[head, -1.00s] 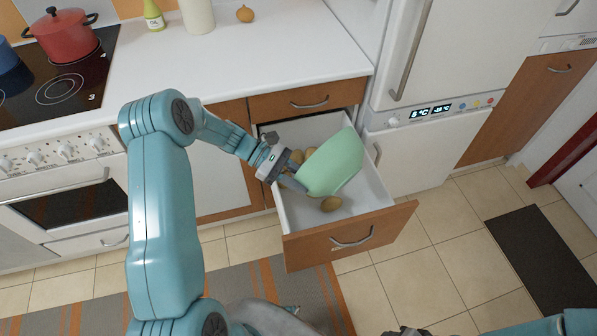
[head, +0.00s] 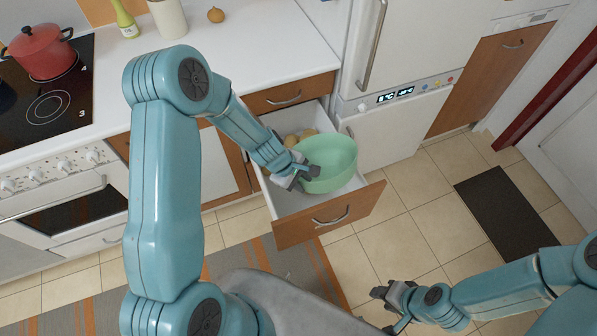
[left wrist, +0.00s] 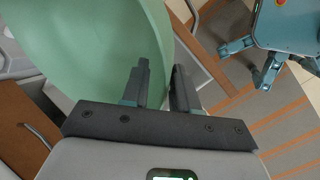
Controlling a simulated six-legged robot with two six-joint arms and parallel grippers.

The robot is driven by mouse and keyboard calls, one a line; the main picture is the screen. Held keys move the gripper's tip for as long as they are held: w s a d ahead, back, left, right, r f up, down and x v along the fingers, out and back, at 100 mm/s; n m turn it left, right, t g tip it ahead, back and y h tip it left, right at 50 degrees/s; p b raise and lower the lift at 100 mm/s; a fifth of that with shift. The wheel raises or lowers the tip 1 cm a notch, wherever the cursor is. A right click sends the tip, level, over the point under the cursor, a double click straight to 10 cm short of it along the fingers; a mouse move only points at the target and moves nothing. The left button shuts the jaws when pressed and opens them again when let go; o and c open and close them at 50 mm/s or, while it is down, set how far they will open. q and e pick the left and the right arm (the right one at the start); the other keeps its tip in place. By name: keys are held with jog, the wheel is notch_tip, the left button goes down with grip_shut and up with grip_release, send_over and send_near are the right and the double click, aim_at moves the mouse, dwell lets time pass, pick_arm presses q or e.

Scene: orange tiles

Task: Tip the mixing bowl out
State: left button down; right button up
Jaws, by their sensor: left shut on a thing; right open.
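The light green mixing bowl (head: 335,158) is over the open drawer (head: 283,234), close to upright with its opening facing up. The part of its inside that shows looks empty. My left gripper (head: 311,171) is shut on the bowl's near left rim. In the left wrist view the bowl (left wrist: 95,45) fills the upper left, and the fingers (left wrist: 162,80) are at its edge. Several brown round things, like potatoes (head: 292,140), lie in the drawer behind the bowl. My right gripper (head: 388,308) is open and empty, low over the floor, well apart from the drawer.
The white counter (head: 230,60) is above the drawer, with a red pot (head: 42,52) on the hob at left. A fridge (head: 440,50) stands right of the drawer. A dark mat (head: 505,210) lies on the tiles. The floor right of the drawer is clear.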

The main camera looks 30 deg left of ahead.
pick_arm(q)
jog(key=p, duration=0.1)
jog(key=y+p, duration=0.1)
jog(key=p, duration=0.1)
jog(key=shift+s+d+r, duration=0.1)
jog(key=shift+d+r, duration=0.05)
jog(key=shift+r, duration=0.2)
jog(key=shift+d+f, duration=0.1)
jog(key=shift+f, duration=0.3)
jog(key=shift+f+y+b, duration=0.15)
jog(key=shift+y+b, duration=0.35)
jog(key=shift+b, duration=0.05)
jog(key=shift+d+r+y, duration=0.1)
jog(key=shift+r+y, duration=0.15)
jog(key=shift+y, duration=0.15)
jog(key=shift+d+m+t+y+p, duration=0.1)
jog(key=shift+m+t+y+p, duration=0.2)
jog(key=shift+p, duration=0.45)
jog(key=shift+f+y, duration=0.1)
jog(key=shift+y, duration=0.5)
pick_arm(e)
notch_tip(320, 180, up, 4)
jog(key=shift+r, duration=0.25)
pick_arm(q)
jog(key=shift+f, duration=0.1)
